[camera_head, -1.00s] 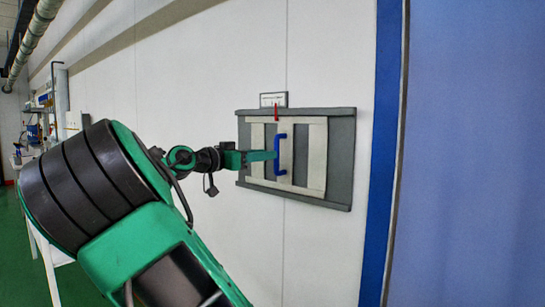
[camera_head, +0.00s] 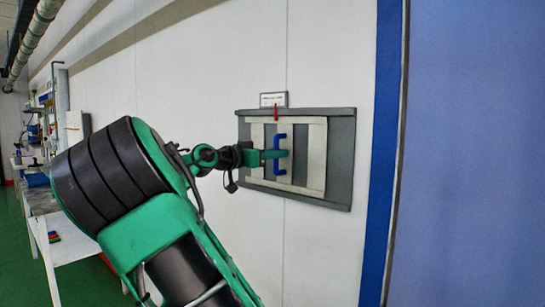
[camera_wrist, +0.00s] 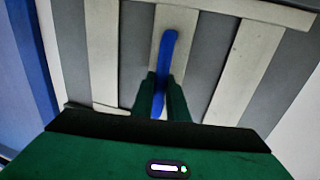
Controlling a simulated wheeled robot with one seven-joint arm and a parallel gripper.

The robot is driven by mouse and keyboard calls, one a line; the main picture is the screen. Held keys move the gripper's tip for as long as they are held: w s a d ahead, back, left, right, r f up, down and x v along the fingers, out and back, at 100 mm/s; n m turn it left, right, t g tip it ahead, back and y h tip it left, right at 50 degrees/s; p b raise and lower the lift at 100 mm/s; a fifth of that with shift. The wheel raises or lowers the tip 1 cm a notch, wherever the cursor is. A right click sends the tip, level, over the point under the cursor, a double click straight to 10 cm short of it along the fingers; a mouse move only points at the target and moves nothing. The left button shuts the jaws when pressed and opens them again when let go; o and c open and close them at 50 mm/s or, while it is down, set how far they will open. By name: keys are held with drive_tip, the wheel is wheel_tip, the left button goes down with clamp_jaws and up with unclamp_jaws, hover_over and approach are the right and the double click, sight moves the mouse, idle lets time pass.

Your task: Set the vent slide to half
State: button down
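The vent (camera_head: 340,155) is a grey plate on the white wall, with pale upright slats and rails. Its slide carries an upright blue handle (camera_head: 282,137), near the middle of the pale frame. A red pointer (camera_head: 276,113) hangs above, just left of the handle. My gripper (camera_head: 284,154) reaches in from the left at the handle's mid-height. In the wrist view the green fingers (camera_wrist: 163,100) stand on both sides of the blue handle (camera_wrist: 168,50), with no clear gap.
A small white label plate (camera_head: 273,99) sits above the vent. A blue door frame (camera_head: 383,150) stands to the right. A white bench (camera_head: 75,245) with items is at the far left. The wall around the vent is clear.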

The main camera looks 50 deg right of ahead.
drive_tip(key=w, duration=0.3)
drive_tip(key=shift+a, duration=0.1)
drive_tip(key=c, duration=1.7)
unclamp_jaws()
drive_tip(key=a, duration=0.3)
drive_tip(key=w+a, duration=0.1)
drive_tip(key=a, duration=0.6)
drive_tip(key=shift+w+a+f, duration=0.1)
drive_tip(key=shift+w+a, duration=0.15)
drive_tip(key=shift+a, duration=0.1)
